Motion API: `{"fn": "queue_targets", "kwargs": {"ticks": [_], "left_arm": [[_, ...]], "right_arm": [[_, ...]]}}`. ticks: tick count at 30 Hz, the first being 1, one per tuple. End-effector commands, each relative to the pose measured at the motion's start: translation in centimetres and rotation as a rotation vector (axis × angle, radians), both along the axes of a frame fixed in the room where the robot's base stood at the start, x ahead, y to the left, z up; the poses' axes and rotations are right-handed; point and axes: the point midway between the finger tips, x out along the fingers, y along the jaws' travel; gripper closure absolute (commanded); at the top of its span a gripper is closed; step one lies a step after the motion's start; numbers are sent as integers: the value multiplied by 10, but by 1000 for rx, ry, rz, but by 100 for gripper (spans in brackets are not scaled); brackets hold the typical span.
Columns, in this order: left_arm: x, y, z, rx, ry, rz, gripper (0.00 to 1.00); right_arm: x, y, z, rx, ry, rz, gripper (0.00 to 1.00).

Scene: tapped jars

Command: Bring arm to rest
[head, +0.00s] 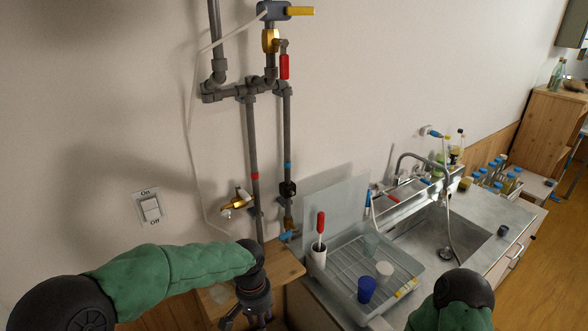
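My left arm in its green sleeve comes in from the left. My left gripper (249,318) points down over a small wooden shelf (277,263) below the pipes. Its fingers are dark and partly cut off by the bottom edge, so their opening is unclear. Of my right arm, only a green-sleeved part with a black joint shows at the bottom right. My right gripper is out of view.
Grey pipes with a red-handled valve (284,67) and a brass tap (238,199) run down the wall. A dish rack (345,258) holds a blue cup (366,289) and a white cup (384,269). A sink (440,232) and several bottles are to the right.

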Motion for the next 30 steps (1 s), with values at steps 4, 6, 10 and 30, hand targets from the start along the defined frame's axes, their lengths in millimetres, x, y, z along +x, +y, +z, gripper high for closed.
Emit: {"fn": "queue_targets", "kwargs": {"ticks": [4, 6, 10, 30], "left_arm": [[-7, -3, -47, -45, 20, 9, 59], [-11, -4, -72, -71, 29, 17, 59], [-28, -7, -134, -134, 51, 48, 59], [-179, 11, -369, -277, 36, 387, 59]], "right_arm": [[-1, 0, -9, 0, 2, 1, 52], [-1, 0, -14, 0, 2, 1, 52], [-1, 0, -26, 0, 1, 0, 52], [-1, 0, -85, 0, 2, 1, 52]]}}
